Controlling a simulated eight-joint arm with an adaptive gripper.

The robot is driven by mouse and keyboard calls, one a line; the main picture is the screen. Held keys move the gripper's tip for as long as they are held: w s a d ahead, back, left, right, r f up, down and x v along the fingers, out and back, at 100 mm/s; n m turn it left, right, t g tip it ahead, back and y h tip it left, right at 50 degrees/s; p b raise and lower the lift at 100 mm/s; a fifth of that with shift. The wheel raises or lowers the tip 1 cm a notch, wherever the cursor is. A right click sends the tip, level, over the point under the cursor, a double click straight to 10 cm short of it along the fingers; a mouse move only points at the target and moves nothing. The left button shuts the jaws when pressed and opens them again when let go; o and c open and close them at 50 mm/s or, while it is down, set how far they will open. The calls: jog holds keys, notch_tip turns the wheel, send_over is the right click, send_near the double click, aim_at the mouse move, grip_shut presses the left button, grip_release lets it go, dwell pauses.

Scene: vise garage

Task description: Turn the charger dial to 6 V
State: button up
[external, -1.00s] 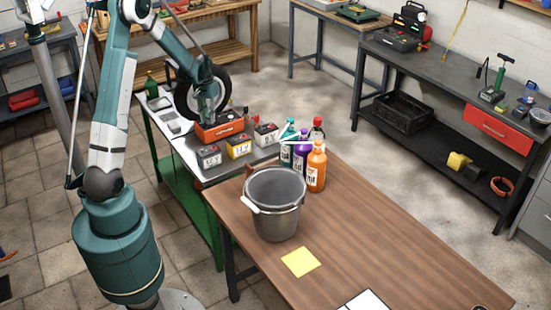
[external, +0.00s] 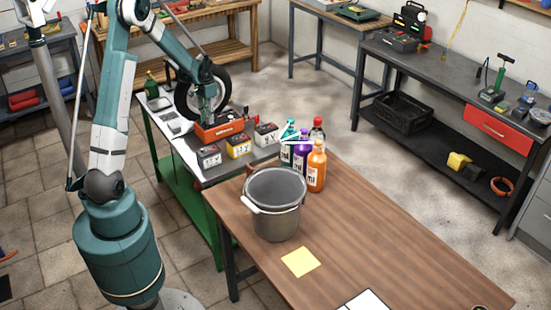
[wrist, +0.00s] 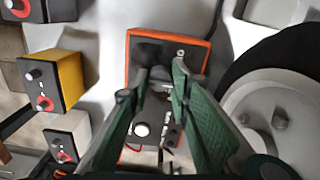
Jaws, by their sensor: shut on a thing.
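The charger (external: 226,131) is an orange-red box on the metal bench, with white lettering on its front. In the wrist view its orange rim and grey face (wrist: 196,50) lie ahead of my gripper. My gripper (wrist: 160,76) has its two green fingers at the charger's face, closed on the dial; the gap between the tips is narrow. The dial itself is mostly hidden by the fingers, so its setting cannot be read. In the external view my gripper (external: 208,121) comes down on the charger from above.
Several batteries, including a yellow one (external: 239,149), stand close in front of the charger. A tyre (wrist: 286,90) is close on the right in the wrist view. A bucket (external: 273,222), bottles (external: 317,168) and a yellow note (external: 300,262) are on the wooden table.

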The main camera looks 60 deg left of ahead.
jog(key=o, duration=0.9)
jog(key=shift+r, duration=0.2)
jog(key=shift+r, duration=5.8)
jog(key=shift+d, duration=0.1)
